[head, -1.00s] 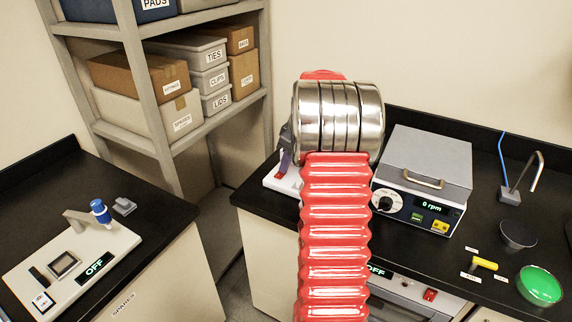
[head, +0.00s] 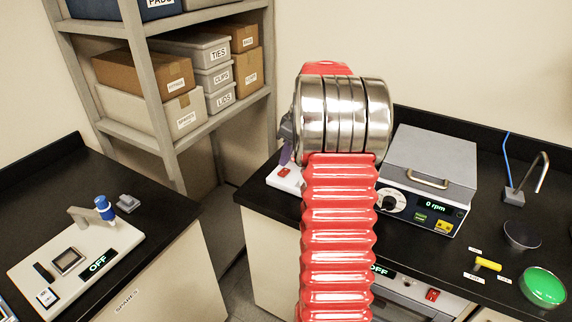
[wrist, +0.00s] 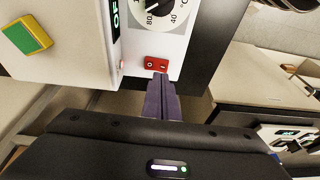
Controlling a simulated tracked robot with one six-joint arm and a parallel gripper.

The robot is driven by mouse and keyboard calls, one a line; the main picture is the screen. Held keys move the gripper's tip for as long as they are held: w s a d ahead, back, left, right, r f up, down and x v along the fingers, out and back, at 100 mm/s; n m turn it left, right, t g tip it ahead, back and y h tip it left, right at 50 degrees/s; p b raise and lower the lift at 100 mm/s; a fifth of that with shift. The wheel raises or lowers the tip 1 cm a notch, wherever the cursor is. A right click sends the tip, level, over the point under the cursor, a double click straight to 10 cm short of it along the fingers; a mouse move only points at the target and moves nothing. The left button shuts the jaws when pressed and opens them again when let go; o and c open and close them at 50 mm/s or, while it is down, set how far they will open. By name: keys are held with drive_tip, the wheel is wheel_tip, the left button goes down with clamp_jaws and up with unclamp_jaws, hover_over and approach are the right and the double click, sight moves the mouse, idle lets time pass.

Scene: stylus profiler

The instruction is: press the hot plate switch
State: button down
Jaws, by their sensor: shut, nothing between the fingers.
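The hot plate is a white unit with a dial marked 40 and 80 °C in the wrist view (wrist: 177,45); its display is cut off, showing "OF". Its red rocker switch (wrist: 156,65), marked O and –, is on the front, below the dial. In the head view the hot plate (head: 283,182) stands at the left end of the right bench, partly hidden by my arm, with the red switch (head: 284,171) visible. My gripper (wrist: 161,77) is shut and empty, its purple-grey fingertips at the switch's lower right edge. I cannot tell whether they touch. It also shows in the head view (head: 286,160).
A grey-lidded unit reading 0 rpm (head: 425,180) stands right of my arm. The left bench holds a white device reading OFF (head: 75,262). Shelving with boxes (head: 215,75) stands behind the gap.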

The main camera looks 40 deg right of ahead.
drive_tip(key=d+v, duration=0.1)
drive_tip(key=v, duration=1)
drive_tip(key=shift+w, duration=0.15)
drive_tip(key=s+a+f+m, duration=0.4)
drive_tip(key=a+f+m, duration=0.1)
drive_tip(key=a+m, duration=0.15)
drive_tip(key=s+a+n, duration=0.1)
drive_tip(key=s+a, duration=0.4)
drive_tip(key=a, duration=0.6)
drive_tip(key=s+a+r+n+t, duration=0.1)
drive_tip(key=s+a, duration=0.3)
drive_tip(key=a, duration=0.8)
drive_tip(key=s+a+r+n+t+h, duration=0.1)
drive_tip(key=s+a, duration=0.4)
drive_tip(key=a, duration=0.6)
drive_tip(key=shift+s+a, duration=0.4)
